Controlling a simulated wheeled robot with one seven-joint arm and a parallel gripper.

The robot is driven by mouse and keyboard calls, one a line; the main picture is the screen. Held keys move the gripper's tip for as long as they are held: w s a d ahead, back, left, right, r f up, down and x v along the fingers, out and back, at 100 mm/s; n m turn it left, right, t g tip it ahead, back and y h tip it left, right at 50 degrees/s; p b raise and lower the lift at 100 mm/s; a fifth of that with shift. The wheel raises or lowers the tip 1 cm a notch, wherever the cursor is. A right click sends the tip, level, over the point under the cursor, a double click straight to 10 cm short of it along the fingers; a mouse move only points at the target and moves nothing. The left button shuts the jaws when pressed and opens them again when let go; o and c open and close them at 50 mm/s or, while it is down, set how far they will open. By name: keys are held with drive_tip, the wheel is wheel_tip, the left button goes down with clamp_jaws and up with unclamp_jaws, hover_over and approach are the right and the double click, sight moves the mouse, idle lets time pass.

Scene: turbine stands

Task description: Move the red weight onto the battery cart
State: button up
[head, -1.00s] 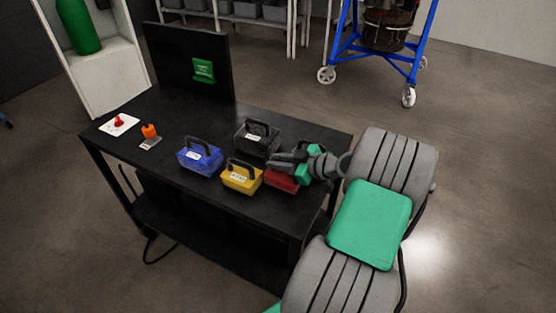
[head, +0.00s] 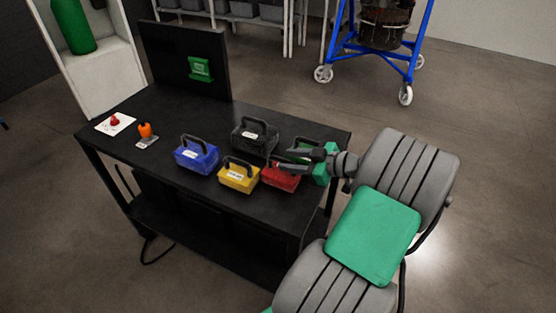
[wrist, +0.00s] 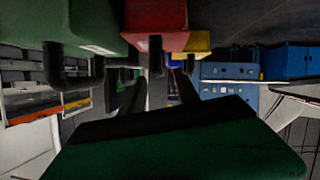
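The red weight (head: 280,180) stands on the black table (head: 190,113) near its right end, its top partly hidden by my gripper (head: 284,162). In the head view my gripper reaches in from the right, its two fingers apart at handle height. In the wrist view, which looks upside down, the red weight (wrist: 155,18) is at top centre, its dark handle pointing down between my finger tips (wrist: 158,92). The fingers look open around the handle; contact cannot be told. I cannot identify the battery cart with certainty in either view.
A yellow weight (head: 238,181), a blue weight (head: 198,160) and a black weight (head: 253,143) stand close by. A green weight (wrist: 62,22) is beside the red one. A blue wheeled stand (head: 372,60) is at the back. Floor at the right is clear.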

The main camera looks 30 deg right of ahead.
drive_tip(key=v, duration=0.6)
